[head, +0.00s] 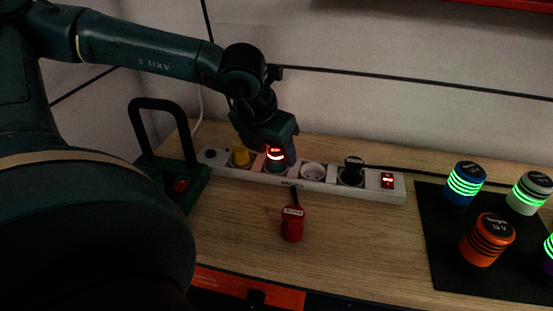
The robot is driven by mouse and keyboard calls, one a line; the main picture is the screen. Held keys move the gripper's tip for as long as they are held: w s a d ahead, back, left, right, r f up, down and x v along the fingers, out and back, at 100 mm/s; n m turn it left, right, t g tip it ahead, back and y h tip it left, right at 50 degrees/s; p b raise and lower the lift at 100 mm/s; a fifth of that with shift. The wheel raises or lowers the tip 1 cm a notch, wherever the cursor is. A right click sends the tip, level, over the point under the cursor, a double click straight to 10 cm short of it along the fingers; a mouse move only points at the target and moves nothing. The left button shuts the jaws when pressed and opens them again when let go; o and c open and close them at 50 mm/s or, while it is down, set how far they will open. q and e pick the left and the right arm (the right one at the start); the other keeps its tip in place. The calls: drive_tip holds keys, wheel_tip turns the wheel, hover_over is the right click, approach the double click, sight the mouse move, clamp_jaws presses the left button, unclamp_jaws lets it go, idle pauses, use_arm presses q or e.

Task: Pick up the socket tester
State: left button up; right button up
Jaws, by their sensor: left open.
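A white power strip (395,194) lies along the back of the wooden table. A small device with a glowing red ring (276,154) stands on the strip, left of an empty socket (313,172). A red piece with a pale label and a dark stem (291,227) lies on the table in front of the strip. I cannot read its label or tell for certain which of the two is the socket tester. My left gripper (280,151) is open, pointing down at the glowing device. Its fingers partly hide the device, and contact cannot be told. My right gripper is not in view.
A black mat (439,258) at right holds several ringed cylinders. A green box with a black handle (165,103) stands at left.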

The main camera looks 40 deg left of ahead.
use_arm(q)
drive_tip(key=shift+w+f, duration=0.1)
drive_tip(key=shift+f, duration=0.15)
drive_tip(key=c, duration=1.1)
